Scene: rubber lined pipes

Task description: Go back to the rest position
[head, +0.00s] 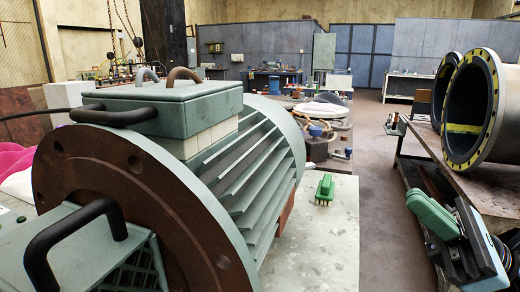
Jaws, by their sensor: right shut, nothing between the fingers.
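My right gripper (447,246) is at the lower right, dark and seen at an angle, beside the pipe bench. It is shut and holds nothing. A green rounded piece (430,213) shows right at it; I cannot tell whether it belongs to the gripper or lies behind it. My left gripper is not in view.
A big grey-green motor (215,150) with a rusty flange and handles fills the left and middle. A small green connector (324,187) is on the pale tabletop (335,235). Large flanged pipes (475,108) lie on the right bench (412,148). Open floor (373,175) lies between.

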